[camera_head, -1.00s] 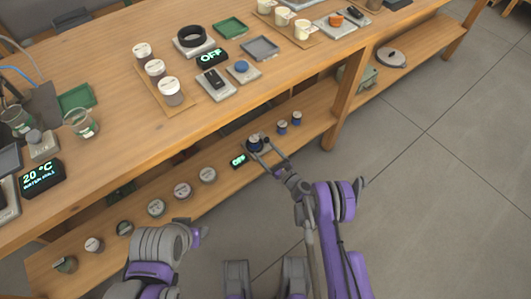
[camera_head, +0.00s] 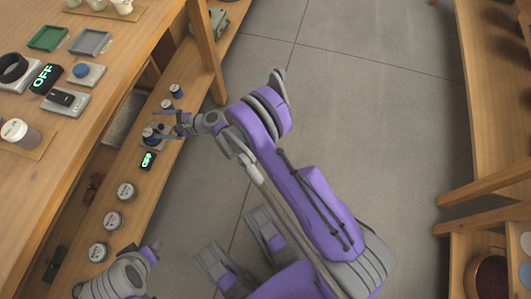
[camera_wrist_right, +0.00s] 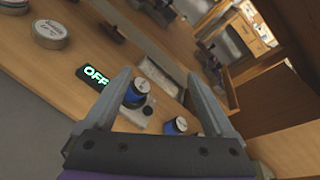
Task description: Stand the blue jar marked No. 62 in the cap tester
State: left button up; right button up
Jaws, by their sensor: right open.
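On the lower shelf, a small grey device holds a blue jar with a pale cap (camera_head: 150,132). The same jar shows in the right wrist view (camera_wrist_right: 136,92), close to the left finger. A green "OFF" display (camera_head: 148,159) stands beside the device and also shows in the wrist view (camera_wrist_right: 93,75). This device may be the cap tester; no name is readable. My right gripper (camera_head: 166,124) is open at the jar, with nothing gripped. Two other blue jars (camera_head: 176,90) (camera_head: 167,104) stand farther along the shelf. No number is readable.
Several pale-lidded jars (camera_head: 125,190) stand along the same shelf. The tabletop above carries another OFF display (camera_head: 45,78), a green tray (camera_head: 48,38) and a grey tray (camera_head: 90,42). The floor to the right is open.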

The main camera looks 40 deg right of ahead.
jog(key=s+d+r+n+g+h, duration=0.25)
jog(key=s+r+n, duration=0.25)
jog(key=s+r, duration=0.25)
jog(key=s+d+r+n+g+h, duration=0.2)
jog(key=s+d+r+n, duration=0.1)
jog(key=s+r+n, duration=0.4)
jog(key=s+d+n+g+h, duration=0.1)
jog(key=s+d+n+h, duration=0.2)
jog(key=s, duration=0.9)
jog(key=s+d+n+h, duration=0.3)
jog(key=s+d+n, duration=0.2)
jog(key=s, duration=0.8)
jog(key=d+f, duration=0.1)
jog(key=d, duration=0.2)
jog(key=shift+d+g, duration=0.35)
jog(key=shift+w, duration=0.1)
